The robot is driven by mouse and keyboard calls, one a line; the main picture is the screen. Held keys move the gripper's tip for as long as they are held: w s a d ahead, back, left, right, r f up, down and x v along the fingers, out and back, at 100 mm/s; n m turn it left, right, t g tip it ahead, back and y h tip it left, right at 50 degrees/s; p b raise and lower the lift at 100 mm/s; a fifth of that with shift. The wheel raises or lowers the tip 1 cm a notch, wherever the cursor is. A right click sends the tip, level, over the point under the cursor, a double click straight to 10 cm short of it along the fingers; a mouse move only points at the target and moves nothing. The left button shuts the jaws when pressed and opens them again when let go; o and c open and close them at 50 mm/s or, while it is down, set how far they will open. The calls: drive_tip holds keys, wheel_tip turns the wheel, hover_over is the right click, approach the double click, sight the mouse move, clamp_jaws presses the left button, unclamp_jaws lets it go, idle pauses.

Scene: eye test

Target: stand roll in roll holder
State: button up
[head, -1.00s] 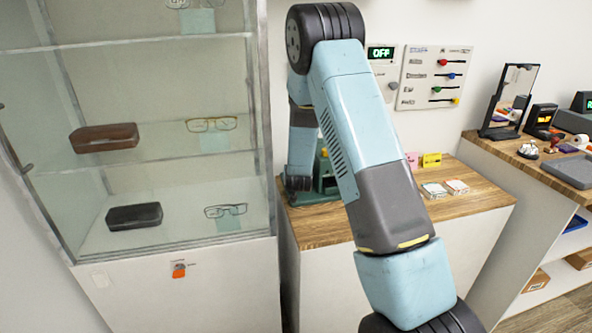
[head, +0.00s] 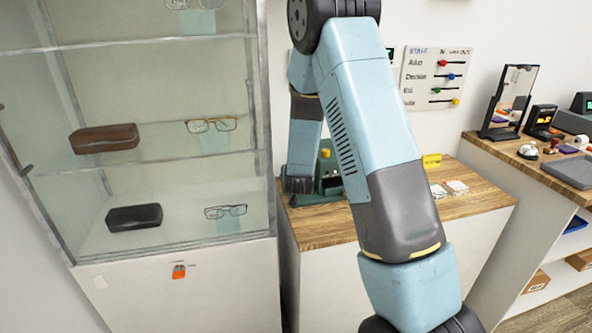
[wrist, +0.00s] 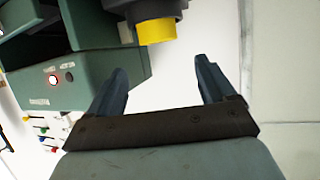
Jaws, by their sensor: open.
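A small white cylinder (head: 580,142), which may be the roll, lies at the right edge of the head view on the right counter. It is too small to be sure. I cannot make out a roll holder. My gripper (wrist: 160,75) is open and empty in the wrist view, its two dark fingers apart. Ahead of it are a green machine (wrist: 90,80) with a red-lit button and a yellow-ended dark part (wrist: 156,30). Neither is between the fingers. In the head view, my arm's end is low beside the green machine (head: 329,175), and its fingers cannot be made out.
A glass cabinet (head: 150,255) with spectacles and cases fills the left. The wooden counter (head: 330,228) carries small cards (head: 457,187). The right counter (head: 500,150) holds a mirror (head: 508,100), a bell (head: 528,150) and a grey tray (head: 570,170).

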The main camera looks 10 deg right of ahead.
drive_tip(key=shift+v, duration=2.75)
drive_tip(key=shift+c, duration=0.5)
